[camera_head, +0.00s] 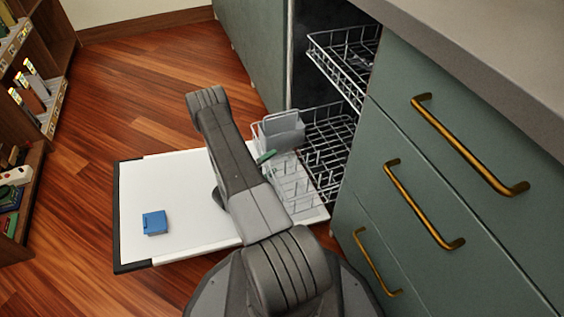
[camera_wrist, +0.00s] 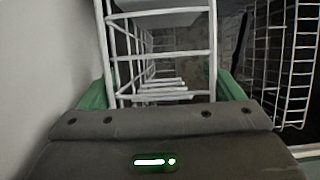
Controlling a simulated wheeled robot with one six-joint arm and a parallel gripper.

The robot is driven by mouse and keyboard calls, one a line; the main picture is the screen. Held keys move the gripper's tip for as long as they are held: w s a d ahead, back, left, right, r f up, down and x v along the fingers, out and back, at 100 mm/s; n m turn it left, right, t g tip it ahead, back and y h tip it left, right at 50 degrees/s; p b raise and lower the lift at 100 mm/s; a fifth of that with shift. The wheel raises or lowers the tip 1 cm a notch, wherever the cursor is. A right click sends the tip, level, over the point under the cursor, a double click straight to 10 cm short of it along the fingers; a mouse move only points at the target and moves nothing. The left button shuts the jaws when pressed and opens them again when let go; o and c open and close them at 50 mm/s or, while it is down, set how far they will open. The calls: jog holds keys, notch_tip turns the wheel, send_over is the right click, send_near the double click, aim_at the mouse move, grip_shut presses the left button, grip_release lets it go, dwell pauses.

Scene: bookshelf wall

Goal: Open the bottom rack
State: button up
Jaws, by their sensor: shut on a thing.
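The bottom rack (camera_head: 325,150) is a grey wire rack low in the open dishwasher, with its front part out over the lowered door. A grey basket (camera_head: 282,130) sits at its front left. In the wrist view, white wires of the rack (camera_wrist: 160,55) run between the green fingers of my gripper (camera_wrist: 163,92), which is shut on them. In the head view my arm hides most of the gripper, and only a bit of green shows beside the rack.
The white dishwasher door (camera_head: 180,195) lies open and flat, with a blue block (camera_head: 155,222) on it. The upper rack (camera_head: 345,60) juts out above. Green drawers (camera_head: 400,190) with brass handles stand at right. A bookshelf (camera_head: 35,95) stands at left, with clear wooden floor between.

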aim_at(266, 166)
jog(key=shift+s+a+r, duration=0.15)
jog(key=shift+a+r, duration=0.25)
jog(key=shift+a, duration=0.3)
jog(key=o, duration=1.2)
notch_tip(266, 166, up, 10)
jog(key=p, duration=0.4)
jog(key=shift+d+p, duration=0.15)
jog(key=shift+p, duration=0.2)
jog(key=f+g+y, duration=0.1)
jog(key=f, duration=0.2)
jog(key=s+f+g+y, duration=0.1)
jog(key=f, duration=0.1)
jog(key=s+f+g+y, duration=0.1)
jog(key=f+g, duration=0.1)
jog(key=f, duration=0.1)
jog(key=shift+s+a+f, duration=0.1)
jog(key=shift+a+f, duration=0.2)
jog(key=shift+s+a, duration=0.7)
jog(key=shift+a, duration=0.05)
jog(key=shift+s+a+f+b, duration=0.15)
jog(key=shift+s+a, duration=0.6)
jog(key=shift+s+a+f+b, duration=0.15)
jog(key=shift+s+a, duration=4.05)
